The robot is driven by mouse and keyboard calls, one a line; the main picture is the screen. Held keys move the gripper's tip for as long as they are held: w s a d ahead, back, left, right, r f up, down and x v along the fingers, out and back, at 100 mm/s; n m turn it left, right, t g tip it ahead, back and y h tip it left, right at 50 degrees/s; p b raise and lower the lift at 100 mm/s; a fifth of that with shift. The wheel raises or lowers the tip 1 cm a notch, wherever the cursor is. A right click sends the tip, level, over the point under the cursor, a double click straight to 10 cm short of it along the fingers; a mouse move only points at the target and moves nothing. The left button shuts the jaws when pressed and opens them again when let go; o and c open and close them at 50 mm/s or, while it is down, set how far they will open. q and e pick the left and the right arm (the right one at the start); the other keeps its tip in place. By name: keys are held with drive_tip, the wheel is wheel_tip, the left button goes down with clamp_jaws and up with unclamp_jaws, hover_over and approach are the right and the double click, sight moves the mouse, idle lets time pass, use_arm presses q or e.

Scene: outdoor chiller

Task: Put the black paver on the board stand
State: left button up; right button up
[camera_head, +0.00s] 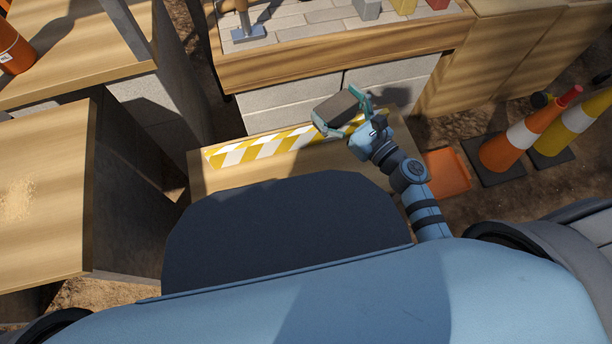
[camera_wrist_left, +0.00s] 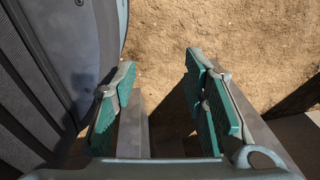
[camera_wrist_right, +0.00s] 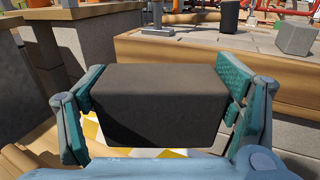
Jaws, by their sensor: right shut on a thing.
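The black paver (camera_head: 338,108) is a dark rectangular block. My right gripper (camera_head: 345,112) is shut on it and holds it up over a low wooden top with a yellow-and-white striped strip (camera_head: 285,146). In the right wrist view, the paver (camera_wrist_right: 155,100) sits level between the two teal finger pads, with striped marking visible below it. My left gripper (camera_wrist_left: 160,105) is open and empty above bare ground. It is not seen in the head view. Which wooden top is the board stand I cannot tell.
A wood-edged paved bench (camera_head: 345,55) lies beyond, holding a tool (camera_head: 248,33), a grey block (camera_head: 366,8) and coloured blocks. A wooden top (camera_head: 40,200) stands at left, with an orange cylinder (camera_head: 14,48) behind. Cones (camera_head: 520,140) stand at right.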

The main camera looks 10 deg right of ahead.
use_arm(q)
drive_tip(key=w+d+f+t+b, duration=0.2)
drive_tip(key=w+f+b, duration=0.5)
drive_tip(key=w+b, duration=0.2)
use_arm(e)
drive_tip(key=f+b, duration=0.1)
drive_tip(key=f, duration=0.5)
drive_tip(key=f+b, duration=0.1)
drive_tip(key=f, duration=1.1)
drive_tip(key=shift+w+a+f+b, duration=0.1)
drive_tip(key=shift+a+f+b, duration=0.3)
wheel_tip(320, 180, down, 2)
drive_tip(key=shift+f+b, duration=0.25)
drive_tip(key=shift+b, duration=0.55)
use_arm(q)
drive_tip(key=w+d+r, duration=0.2)
drive_tip(key=w+r, duration=0.3)
drive_tip(key=w, duration=0.1)
drive_tip(key=shift+h, duration=0.4)
use_arm(e)
drive_tip(key=shift+r, duration=0.1)
use_arm(q)
drive_tip(key=shift+w+r, duration=0.1)
drive_tip(key=shift+r, duration=0.15)
use_arm(e)
drive_tip(key=o, duration=1.6)
drive_tip(key=shift+f, duration=0.2)
drive_tip(key=shift+o, duration=0.9)
